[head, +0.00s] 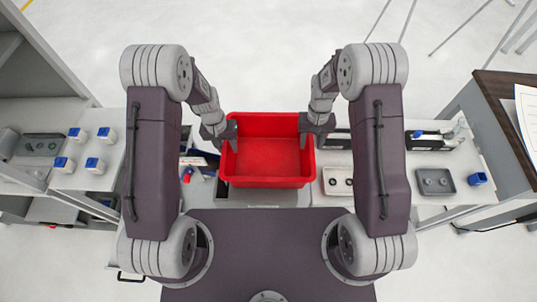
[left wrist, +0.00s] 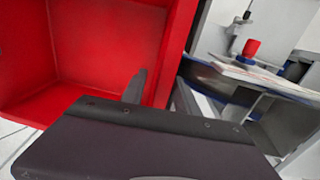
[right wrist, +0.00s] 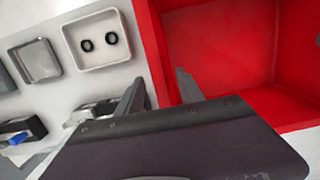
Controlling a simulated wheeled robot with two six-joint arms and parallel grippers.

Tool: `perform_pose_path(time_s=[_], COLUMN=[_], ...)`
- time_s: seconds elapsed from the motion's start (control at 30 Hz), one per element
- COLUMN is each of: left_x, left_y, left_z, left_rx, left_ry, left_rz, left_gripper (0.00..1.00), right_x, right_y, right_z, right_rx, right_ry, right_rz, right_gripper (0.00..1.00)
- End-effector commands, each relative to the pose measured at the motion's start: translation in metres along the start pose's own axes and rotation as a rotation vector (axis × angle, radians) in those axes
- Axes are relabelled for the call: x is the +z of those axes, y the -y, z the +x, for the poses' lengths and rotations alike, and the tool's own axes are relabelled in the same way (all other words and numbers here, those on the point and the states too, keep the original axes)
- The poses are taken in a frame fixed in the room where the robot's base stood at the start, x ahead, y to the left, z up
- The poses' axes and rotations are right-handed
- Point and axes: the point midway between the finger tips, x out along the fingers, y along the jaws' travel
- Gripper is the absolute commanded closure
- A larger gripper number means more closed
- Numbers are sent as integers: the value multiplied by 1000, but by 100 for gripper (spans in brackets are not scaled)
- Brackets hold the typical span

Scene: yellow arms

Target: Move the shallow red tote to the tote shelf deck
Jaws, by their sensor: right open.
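The shallow red tote (head: 266,157) is empty and upright between my two arms, in the middle of the head view. My left gripper (head: 229,134) is at its left wall, and my right gripper (head: 306,131) is at its right wall. In the left wrist view, the fingers lie on either side of the tote (left wrist: 105,40) wall; whether they press on it is unclear. In the right wrist view, the open fingers straddle the opposite wall of the tote (right wrist: 220,45). I cannot tell which surface is the tote shelf deck.
Right of the tote are a white tray with two dark rings (right wrist: 98,40), a grey tray (head: 433,181) and a blue cup (head: 478,179). Left are white-and-blue blocks (head: 96,165) and grey shelving (head: 40,75). A dark-topped table (head: 497,95) stands at the right. Floor beyond the tote is clear.

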Motion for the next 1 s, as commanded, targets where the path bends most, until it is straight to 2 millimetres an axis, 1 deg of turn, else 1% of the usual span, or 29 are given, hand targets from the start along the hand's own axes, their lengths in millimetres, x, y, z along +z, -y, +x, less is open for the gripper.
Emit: perform_pose_path(time_s=[0.1,0.37,0.4,0.47,0.5,0.53,0.57,1.0], left_x=[0,0,0,0,0,0,0,0], left_y=[0,0,0,0,0,0,0,-1], left_z=[7,8,8,8,8,8,8,8], left_rx=[-1,0,0,0,0,0,0,1], left_ry=[0,-1,-1,-1,-1,-1,-1,0], left_rz=[1,1,1,1,1,1,1,1], left_gripper=[63,63,66,83,94,100,100,100], right_x=[0,0,0,0,0,0,0,0], right_y=[0,0,0,0,0,0,0,2], right_z=[7,8,8,8,8,8,8,8], right_rx=[0,0,0,0,0,0,-1,-3], right_ry=[0,-1,-1,-1,-1,-1,-1,-1], right_rz=[0,0,0,0,0,0,0,1], right_gripper=[56,56,59,75,86,95,100,100])
